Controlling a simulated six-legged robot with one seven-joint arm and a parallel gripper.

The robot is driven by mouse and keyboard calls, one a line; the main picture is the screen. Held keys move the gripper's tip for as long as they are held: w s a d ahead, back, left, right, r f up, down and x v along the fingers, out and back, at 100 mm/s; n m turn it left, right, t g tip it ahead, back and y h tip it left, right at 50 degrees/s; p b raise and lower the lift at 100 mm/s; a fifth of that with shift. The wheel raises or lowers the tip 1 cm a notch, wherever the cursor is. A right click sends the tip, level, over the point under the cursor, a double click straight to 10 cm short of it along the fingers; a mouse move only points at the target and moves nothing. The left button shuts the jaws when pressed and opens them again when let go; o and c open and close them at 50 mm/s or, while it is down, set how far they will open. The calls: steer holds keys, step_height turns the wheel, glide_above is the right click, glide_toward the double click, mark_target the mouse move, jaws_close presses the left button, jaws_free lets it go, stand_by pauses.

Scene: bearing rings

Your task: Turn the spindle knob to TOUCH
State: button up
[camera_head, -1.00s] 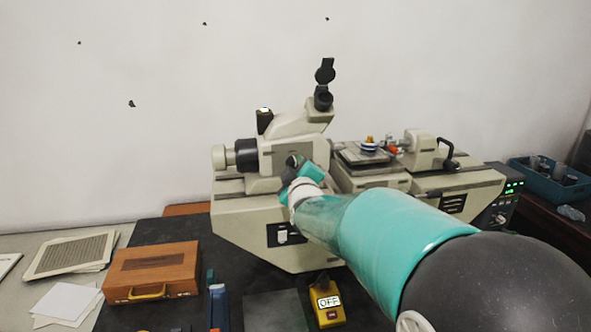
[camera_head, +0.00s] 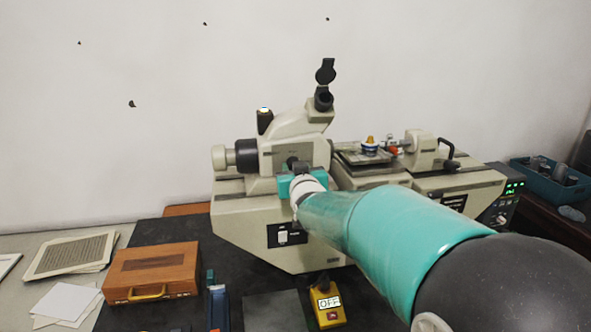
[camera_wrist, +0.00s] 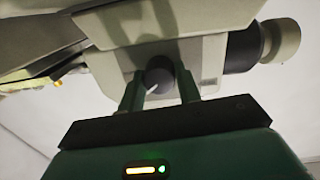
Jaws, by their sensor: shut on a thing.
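A round black knob (camera_wrist: 158,74) with a white pointer line sits on the pale front of the measuring machine (camera_head: 255,218). In the wrist view the pointer line slants toward the lower left. My gripper (camera_wrist: 160,84) is shut on this knob, with one green finger on each side of it. In the head view my gripper (camera_head: 298,168) is at the machine's front, below the eyepiece column, and my arm hides much of the area behind it. I cannot read any label around the knob.
A yellow box (camera_head: 327,304) showing OFF stands in front of the machine. A wooden case (camera_head: 152,272) and papers (camera_head: 68,255) lie at left. A readout with green digits (camera_head: 513,189) and a blue bin (camera_head: 548,182) are at right. A small stage (camera_head: 365,158) carries parts.

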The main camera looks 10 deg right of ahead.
steer(key=m, duration=0.3)
steer(key=shift+m+y, duration=0.3)
steer(key=shift+m, duration=1.7)
steer(key=o, duration=0.7)
steer(key=s, duration=1.4)
steer(key=shift+r, duration=0.4)
